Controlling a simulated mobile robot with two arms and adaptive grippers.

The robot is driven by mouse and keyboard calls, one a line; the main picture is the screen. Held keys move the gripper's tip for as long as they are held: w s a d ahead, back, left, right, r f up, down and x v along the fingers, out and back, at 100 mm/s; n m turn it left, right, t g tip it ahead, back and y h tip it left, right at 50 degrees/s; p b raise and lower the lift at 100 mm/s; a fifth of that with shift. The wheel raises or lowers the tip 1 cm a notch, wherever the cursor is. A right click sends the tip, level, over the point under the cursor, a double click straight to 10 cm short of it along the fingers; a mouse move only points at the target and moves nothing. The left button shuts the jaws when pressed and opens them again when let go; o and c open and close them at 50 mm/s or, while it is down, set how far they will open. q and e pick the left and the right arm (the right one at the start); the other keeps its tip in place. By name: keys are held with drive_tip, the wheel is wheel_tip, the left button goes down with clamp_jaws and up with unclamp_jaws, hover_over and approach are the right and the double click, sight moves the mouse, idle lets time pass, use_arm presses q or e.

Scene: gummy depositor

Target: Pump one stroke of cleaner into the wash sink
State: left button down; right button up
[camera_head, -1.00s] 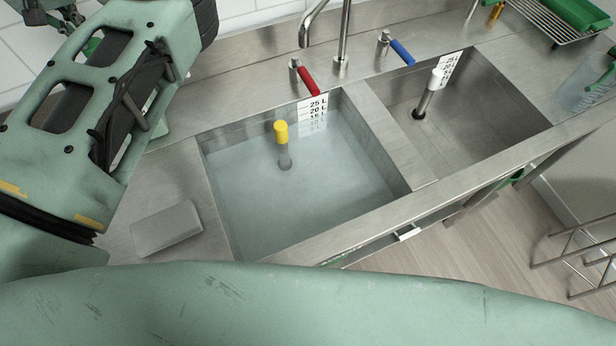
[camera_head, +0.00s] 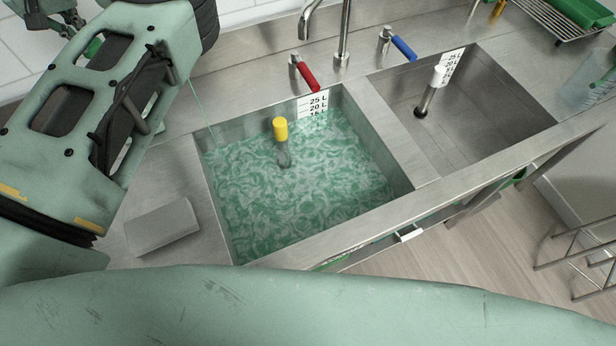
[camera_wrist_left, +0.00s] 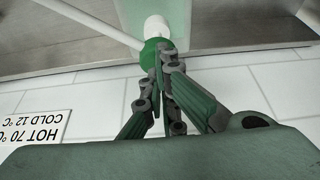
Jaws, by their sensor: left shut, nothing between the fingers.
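The wash sink (camera_head: 300,185) on the left holds water with swirling green and pale streaks across its surface. A thin green line (camera_head: 203,112) runs down beside my left arm to the sink's left back corner. In the left wrist view, the cleaner pump (camera_wrist_left: 157,28) shows a white head, a green collar and a long pale tube. My left gripper (camera_wrist_left: 163,58) is shut and empty, its fingertips at the collar; whether they touch it is unclear. My left arm hides most of the pump in the head view. My right gripper is not in view.
A yellow-topped standpipe (camera_head: 281,130) stands in the wash sink. The right basin (camera_head: 470,115) looks empty, with a white-topped pipe (camera_head: 432,90). Red (camera_head: 305,75) and blue (camera_head: 403,48) tap levers and a faucet stand behind. A grey block (camera_head: 162,228) lies on the left counter.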

use_arm(q)
drive_tip(key=shift+f, duration=0.4)
drive_tip(key=shift+d, duration=0.1)
drive_tip(key=shift+r+p, duration=0.55)
drive_tip(key=shift+r, duration=1.05)
drive_tip(key=shift+r, duration=0.15)
wheel_tip(320, 180, up, 6)
drive_tip(key=p, duration=0.3)
